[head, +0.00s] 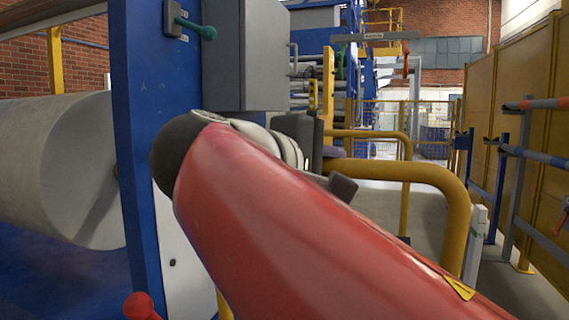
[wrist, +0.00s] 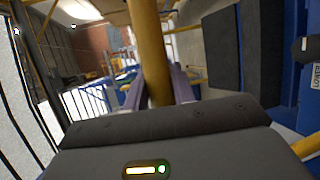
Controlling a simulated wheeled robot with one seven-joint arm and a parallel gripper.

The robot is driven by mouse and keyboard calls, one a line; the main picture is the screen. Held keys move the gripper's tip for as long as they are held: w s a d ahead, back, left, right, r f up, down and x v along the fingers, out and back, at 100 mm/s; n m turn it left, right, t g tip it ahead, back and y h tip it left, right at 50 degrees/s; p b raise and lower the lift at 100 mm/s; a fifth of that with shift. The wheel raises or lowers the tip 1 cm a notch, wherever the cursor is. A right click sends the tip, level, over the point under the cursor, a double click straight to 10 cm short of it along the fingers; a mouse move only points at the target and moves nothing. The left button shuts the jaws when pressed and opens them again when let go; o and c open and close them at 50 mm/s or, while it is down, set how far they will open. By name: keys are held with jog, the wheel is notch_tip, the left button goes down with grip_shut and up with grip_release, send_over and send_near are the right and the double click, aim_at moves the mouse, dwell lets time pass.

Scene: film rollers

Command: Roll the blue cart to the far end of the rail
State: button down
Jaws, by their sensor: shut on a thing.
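My gripper (wrist: 158,88) is shut on a yellow tube (wrist: 147,38), with its two purple-grey fingers on either side of it in the wrist view. In the head view my red arm covers the middle, and only a small part of my gripper (head: 335,152) shows beside bent yellow tubes (head: 455,195). I cannot tell which of these tubes is held or whether it belongs to the cart. I cannot pick out the blue cart or its rail for certain; my arm hides much of the area ahead.
A blue upright (head: 135,150) with a grey box (head: 245,55) stands close on the left, beside a large pale roller (head: 55,165). Yellow panels (head: 510,100) and blue posts (head: 487,190) line the right. A narrow strip of floor (head: 525,290) shows at lower right.

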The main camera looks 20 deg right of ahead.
jog(key=shift+s+a+f, duration=0.2)
jog(key=shift+s, duration=0.05)
jog(key=c, duration=1.2)
grip_release()
jog(key=shift+s+a+r, duration=0.1)
jog(key=shift+o, duration=0.2)
jog(key=p+v, duration=0.1)
jog(key=v, duration=0.7)
